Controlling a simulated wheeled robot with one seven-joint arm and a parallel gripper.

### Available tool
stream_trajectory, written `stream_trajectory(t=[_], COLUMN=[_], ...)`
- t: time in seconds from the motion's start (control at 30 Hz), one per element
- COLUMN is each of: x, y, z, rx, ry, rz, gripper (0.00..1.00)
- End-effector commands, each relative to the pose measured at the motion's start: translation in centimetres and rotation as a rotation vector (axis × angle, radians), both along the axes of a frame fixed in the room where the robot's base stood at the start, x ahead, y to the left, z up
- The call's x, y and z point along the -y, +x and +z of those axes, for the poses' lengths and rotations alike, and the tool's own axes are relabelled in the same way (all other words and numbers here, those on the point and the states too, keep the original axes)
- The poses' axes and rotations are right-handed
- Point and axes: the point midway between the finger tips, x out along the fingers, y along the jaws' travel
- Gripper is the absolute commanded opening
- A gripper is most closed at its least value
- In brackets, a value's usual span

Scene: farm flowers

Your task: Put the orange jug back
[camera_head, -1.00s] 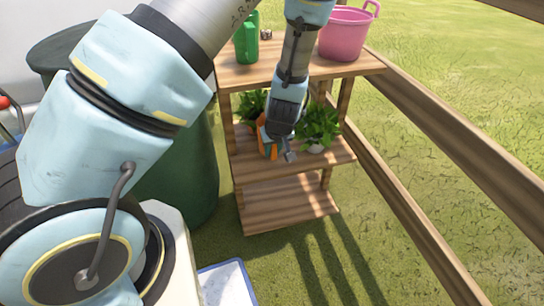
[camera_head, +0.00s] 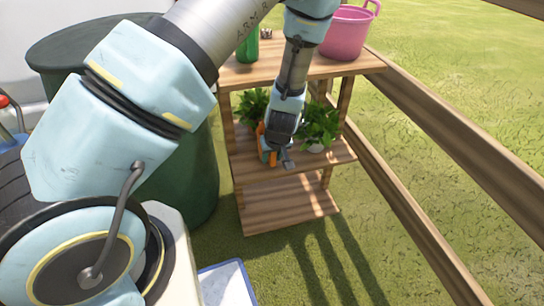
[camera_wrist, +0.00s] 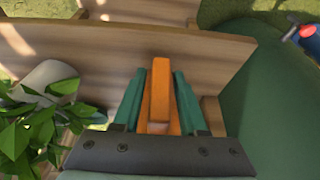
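The orange jug (camera_head: 261,130) is at the left of the middle shelf of the wooden stand, partly hidden by my gripper (camera_head: 278,158). In the wrist view, an orange part of the jug (camera_wrist: 160,95) lies between the two teal fingers of my gripper (camera_wrist: 160,75), one close along each side. The fingers look shut on it. I cannot tell from these views whether the jug's base touches the shelf.
Potted plants stand on the middle shelf (camera_head: 255,168), one leafy plant (camera_head: 318,125) just right of my gripper. A pink bucket (camera_head: 347,32) and a green container (camera_head: 248,48) are on the top shelf. A dark green barrel (camera_head: 185,180) stands left; a wooden fence (camera_head: 420,225) runs right.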

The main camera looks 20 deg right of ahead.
Motion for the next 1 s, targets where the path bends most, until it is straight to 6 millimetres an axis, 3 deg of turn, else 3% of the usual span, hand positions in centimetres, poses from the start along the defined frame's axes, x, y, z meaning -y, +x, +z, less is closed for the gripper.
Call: stream_trajectory(t=[0.1,0.47,1.0], x=[0.0,0.0,-0.4], y=[0.0,-0.2,-4.1], z=[0.0,0.9,10.2], rx=[0.0,0.0,0.001], ry=[0.0,-0.001,-0.002], rz=[0.0,-0.001,-0.002], gripper=[0.55,0.55,0.55])
